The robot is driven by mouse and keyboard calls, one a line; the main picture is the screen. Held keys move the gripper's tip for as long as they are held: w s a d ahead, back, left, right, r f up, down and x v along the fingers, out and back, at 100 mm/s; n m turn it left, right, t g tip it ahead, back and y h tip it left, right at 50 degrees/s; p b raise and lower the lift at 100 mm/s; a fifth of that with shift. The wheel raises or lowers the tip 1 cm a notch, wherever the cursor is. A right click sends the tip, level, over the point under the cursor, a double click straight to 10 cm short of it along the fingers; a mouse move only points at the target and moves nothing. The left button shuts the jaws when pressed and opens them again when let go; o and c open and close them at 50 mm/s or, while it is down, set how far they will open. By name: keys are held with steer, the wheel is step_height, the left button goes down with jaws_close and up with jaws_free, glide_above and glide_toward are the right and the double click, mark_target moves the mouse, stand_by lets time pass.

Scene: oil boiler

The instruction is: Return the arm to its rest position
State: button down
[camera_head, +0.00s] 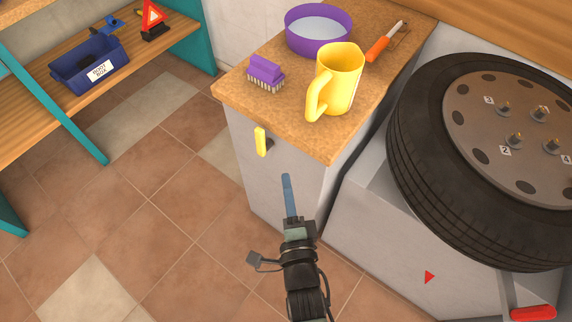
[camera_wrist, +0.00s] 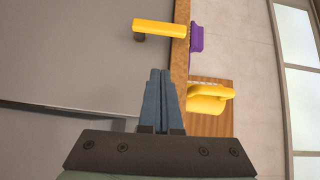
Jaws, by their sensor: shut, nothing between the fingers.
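My gripper (camera_head: 287,182) is shut and empty in front of the grey cabinet (camera_head: 262,190). Its blue-grey fingers point toward the cabinet front, below the worktop. In the wrist view my gripper (camera_wrist: 160,75) shows its fingers pressed together with nothing between them. A yellow handle (camera_head: 261,141) on the cabinet front is a little beyond the fingertips and apart from them. The handle also shows in the wrist view (camera_wrist: 160,28), above the fingers.
On the worktop (camera_head: 290,118) stand a yellow mug (camera_head: 340,80), a purple brush (camera_head: 265,72), a purple bowl (camera_head: 318,30) and an orange-handled tool (camera_head: 380,46). A tyre (camera_head: 420,150) is close at right. A shelf with a blue box (camera_head: 90,65) is at left. Tiled floor is clear.

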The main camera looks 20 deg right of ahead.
steer(key=shift+s+a, duration=0.15)
steer(key=shift+s, duration=1.75)
steer(key=w+a+r+n+t, duration=0.2)
steer(key=w+r+n, duration=0.15)
steer(key=r, duration=0.65)
steer(key=w+a+r+n+t+y, duration=0.15)
steer(key=w+r, duration=0.25)
steer(key=r, duration=0.6)
steer(key=w+a+r+n+t+h, duration=0.1)
steer(key=w+a+r+n, duration=0.2)
steer(key=r, duration=0.8)
steer(key=s+a+r+n+t+y+p, duration=0.1)
steer(key=s+r+n+t, duration=0.35)
steer(key=r, duration=1.15)
steer(key=s+a+r+n+t+y+p, duration=0.1)
steer(key=s+r+n, duration=0.6)
steer(key=r, duration=0.9)
step_height(320, 180, up, 15)
steer(key=p, duration=1.5)
steer(key=shift+r+p, duration=0.2)
steer(key=shift+p, duration=0.2)
steer(key=shift+w+d+m, duration=0.1)
steer(key=shift+d+m, duration=0.1)
steer(key=shift+m, duration=0.05)
